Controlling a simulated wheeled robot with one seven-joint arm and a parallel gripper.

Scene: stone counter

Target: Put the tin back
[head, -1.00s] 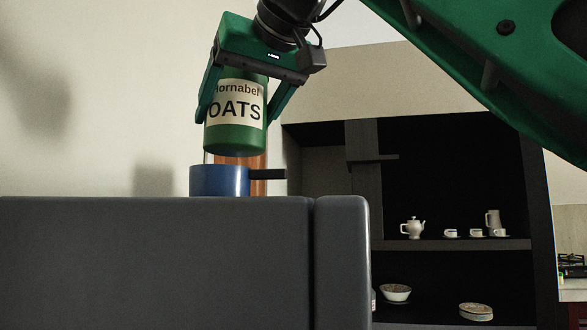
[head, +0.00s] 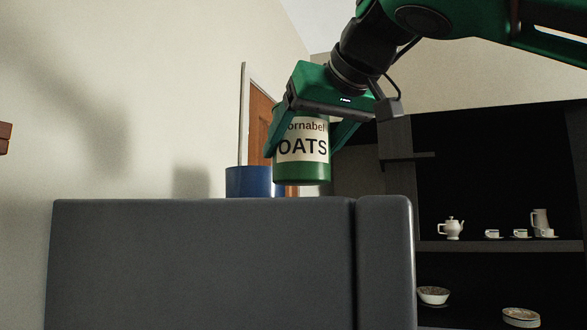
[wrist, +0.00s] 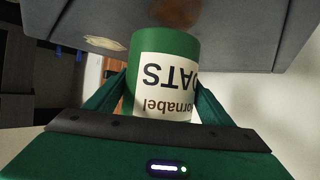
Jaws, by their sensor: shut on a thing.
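The tin is a green cylinder with a cream label reading OATS (head: 302,147). My gripper (head: 302,152) is shut on it, one finger on each side, and holds it upright.
Dark shelves (head: 470,245) at the right hold a white teapot (head: 451,229), cups and bowls.

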